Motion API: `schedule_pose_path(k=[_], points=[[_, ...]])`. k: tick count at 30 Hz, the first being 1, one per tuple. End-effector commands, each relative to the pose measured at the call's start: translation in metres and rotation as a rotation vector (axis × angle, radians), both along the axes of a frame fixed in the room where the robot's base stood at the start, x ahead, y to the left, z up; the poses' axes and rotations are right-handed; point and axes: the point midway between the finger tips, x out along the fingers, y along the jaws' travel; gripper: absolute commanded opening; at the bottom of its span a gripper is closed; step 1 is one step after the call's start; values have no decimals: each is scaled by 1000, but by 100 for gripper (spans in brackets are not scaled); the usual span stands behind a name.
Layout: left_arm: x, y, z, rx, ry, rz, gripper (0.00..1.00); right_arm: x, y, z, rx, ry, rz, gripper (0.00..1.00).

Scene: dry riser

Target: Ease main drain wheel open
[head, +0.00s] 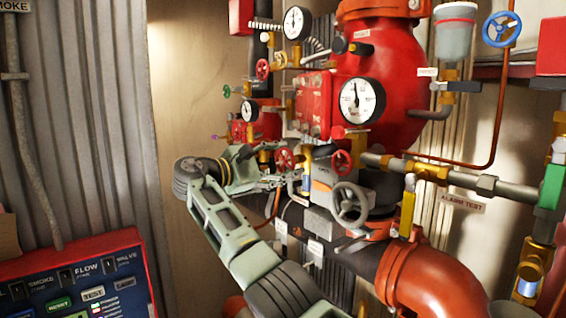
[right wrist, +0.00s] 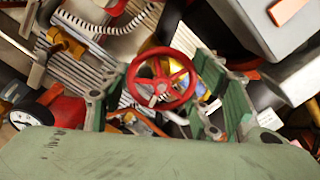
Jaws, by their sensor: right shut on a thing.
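A small red handwheel (head: 284,160) sits amid the valve pipework in the head view. It shows large in the right wrist view (right wrist: 161,80), between two green finger pads. My right gripper (head: 290,180) reaches it from the left and is shut on this red wheel; it also shows in the right wrist view (right wrist: 160,92). The pads flank opposite sides of the rim. No readable label marks this wheel as the main drain, and its valve body is mostly hidden. My left gripper is not in view.
A second red handwheel (head: 342,162) and a larger grey handwheel (head: 350,204) are close to the right. Gauges (head: 362,101) and a big red valve body (head: 385,70) rise above. A red control panel (head: 70,275) stands lower left. Pipes crowd the space around my gripper.

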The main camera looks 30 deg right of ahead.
Motion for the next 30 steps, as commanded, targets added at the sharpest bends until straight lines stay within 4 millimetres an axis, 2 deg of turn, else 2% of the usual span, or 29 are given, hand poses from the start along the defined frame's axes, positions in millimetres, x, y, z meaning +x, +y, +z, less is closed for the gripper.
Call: schedule_pose_path(k=[5, 6, 12, 23, 26, 30], points=[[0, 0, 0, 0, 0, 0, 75, 1, 0, 3, -5, -1, 5, 30], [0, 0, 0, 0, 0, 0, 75, 1, 0, 3, -5, -1, 5, 58], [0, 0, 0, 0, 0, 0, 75, 0, 0, 2, -3, -1, 2, 74], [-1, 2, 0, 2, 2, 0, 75, 0, 4, 0, -1, 0, 2, 74], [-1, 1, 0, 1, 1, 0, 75, 0, 15, 1, -1, 0, 3, 74], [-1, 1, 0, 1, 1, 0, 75, -2, 43, 1, -2, 0, 5, 74]])
